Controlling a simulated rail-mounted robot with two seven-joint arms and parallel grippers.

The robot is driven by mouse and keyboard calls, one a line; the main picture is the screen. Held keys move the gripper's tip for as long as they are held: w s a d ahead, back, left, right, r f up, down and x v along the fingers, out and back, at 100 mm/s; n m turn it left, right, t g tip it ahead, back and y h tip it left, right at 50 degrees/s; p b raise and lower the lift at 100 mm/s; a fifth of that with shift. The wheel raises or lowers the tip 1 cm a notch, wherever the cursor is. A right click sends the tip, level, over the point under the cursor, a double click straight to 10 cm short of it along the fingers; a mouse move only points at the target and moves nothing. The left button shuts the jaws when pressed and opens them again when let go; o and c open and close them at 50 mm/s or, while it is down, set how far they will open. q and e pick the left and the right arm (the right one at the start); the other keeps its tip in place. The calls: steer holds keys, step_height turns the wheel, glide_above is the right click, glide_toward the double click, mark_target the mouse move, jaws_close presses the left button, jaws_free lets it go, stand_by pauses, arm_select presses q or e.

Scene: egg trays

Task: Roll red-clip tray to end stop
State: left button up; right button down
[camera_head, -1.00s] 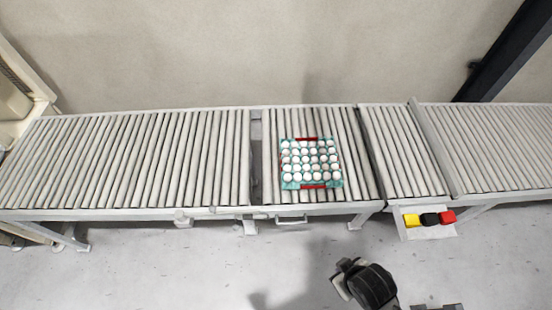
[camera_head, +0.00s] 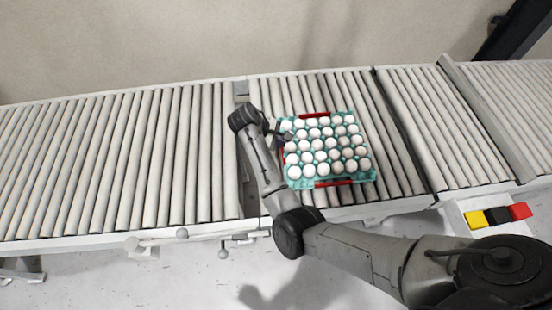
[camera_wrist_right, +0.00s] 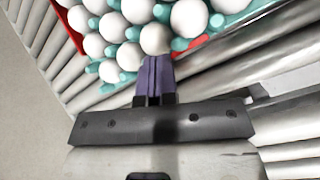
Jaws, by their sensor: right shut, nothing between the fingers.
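The teal egg tray with red clips (camera_head: 375,178) sits on the middle roller section, full of white eggs. Red clips show along its back, front and left edges. My right gripper (camera_head: 286,135) is at the tray's left side, its fingers pointing right toward the eggs. In the right wrist view the shut fingers (camera_wrist_right: 153,78) reach the tray's edge beside an egg, with nothing between them. I cannot tell whether they touch the tray (camera_wrist_right: 178,44). My left gripper is not in view.
Rollers continue left (camera_head: 120,165) and right of the tray. A raised crosswise bar (camera_head: 470,100) crosses the conveyor farther right. A box with yellow, black and red buttons (camera_head: 498,216) is at the front right. A gap lies left of the tray's section.

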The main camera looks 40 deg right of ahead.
steer(key=n+b, duration=0.2)
steer(key=b, duration=0.3)
glide_toward(282, 149)
steer(key=shift+a+f+g, duration=0.15)
steer(key=shift+a+g, duration=0.25)
steer(key=shift+a, duration=0.2)
steer(key=w+a+r+n+h+b, duration=0.1)
steer(key=w+a+r+n+b, duration=0.15)
steer(key=w+a+b, duration=0.2)
steer(key=shift+n+g, duration=0.3)
steer(key=shift+n, duration=0.05)
steer(key=b+x, duration=0.3)
steer(key=x, duration=0.7)
steer(key=shift+s+b, duration=0.15)
steer(key=shift+b, duration=0.15)
steer(key=shift+s+d+r+b, duration=0.1)
steer(key=shift+s+d+b, duration=0.1)
steer(key=shift+s+d, duration=0.25)
steer(key=shift+s+d+b, duration=0.15)
steer(key=shift+s+d, duration=0.1)
steer(key=shift+d, duration=0.4)
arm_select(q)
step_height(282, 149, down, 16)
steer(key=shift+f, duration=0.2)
arm_select(e)
steer(key=shift+s+d+r, duration=0.1)
steer(key=shift+s+d, duration=0.25)
steer(key=shift+d, duration=0.15)
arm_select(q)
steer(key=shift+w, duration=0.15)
